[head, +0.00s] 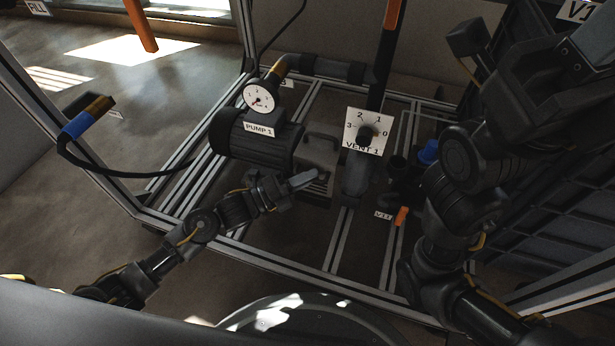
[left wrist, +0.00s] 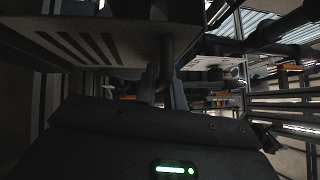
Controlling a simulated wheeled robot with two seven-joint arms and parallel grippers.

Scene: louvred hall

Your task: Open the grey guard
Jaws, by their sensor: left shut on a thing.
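The grey guard (head: 316,156) is a box-shaped cover with an arched handle on top, next to the dark ribbed motor of pump 1 (head: 250,139). My left gripper (head: 308,179) reaches in from the left to the guard's near lower side. In the left wrist view a slotted dark panel (left wrist: 88,45), seemingly the guard, hangs close above the gripper. The left fingers (left wrist: 166,92) are shut on a dark bar (left wrist: 167,58) by the panel, which looks like part of the guard. The exact contact is in shadow. My right arm is folded at the right; its gripper does not show.
A blue cap (head: 428,151) and an orange-handled valve (head: 401,216) lie to the right. Metal frame rails surround the pump. Open floor lies at left.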

